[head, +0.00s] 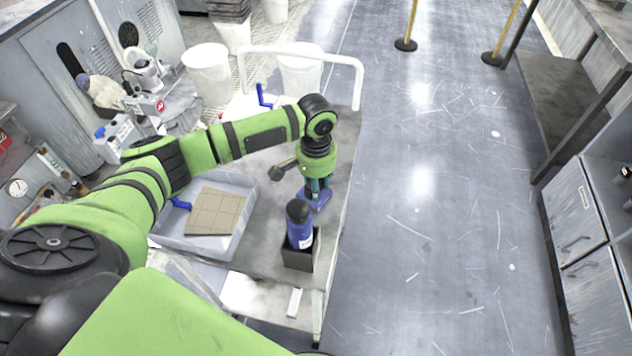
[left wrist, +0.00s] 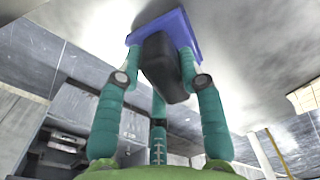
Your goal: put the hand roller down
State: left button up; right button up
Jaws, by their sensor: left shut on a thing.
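My left gripper (head: 317,183) points down over the right side of a grey cart top (head: 262,235). It is shut on the hand roller (head: 319,199), which shows as a blue piece under the fingers. In the left wrist view the fingers (left wrist: 160,80) close around its dark block-like part (left wrist: 165,68), with the blue part (left wrist: 190,32) beyond. The roller is close to the grey cart surface; I cannot tell whether it touches. My right gripper is not in view.
A blue bottle (head: 299,232) in a black holder (head: 299,257) stands just in front of the gripper. A mallet-like tool (head: 283,169) lies left of it. A pale tray (head: 245,188) holds a tan tiled plate (head: 214,211). The cart's right edge is close; open floor (head: 430,220) lies beyond.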

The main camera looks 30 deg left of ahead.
pick_arm(q)
jog(key=shift+s+f, duration=0.35)
jog(key=shift+f, duration=0.1)
jog(key=o, duration=1.2)
jog(key=shift+f, duration=0.1)
jog(key=shift+w, duration=0.2)
notch_tip(320, 180, up, 14)
jog(key=shift+f+b, duration=0.25)
jog(key=shift+b, duration=0.55)
jog(key=shift+w, duration=0.1)
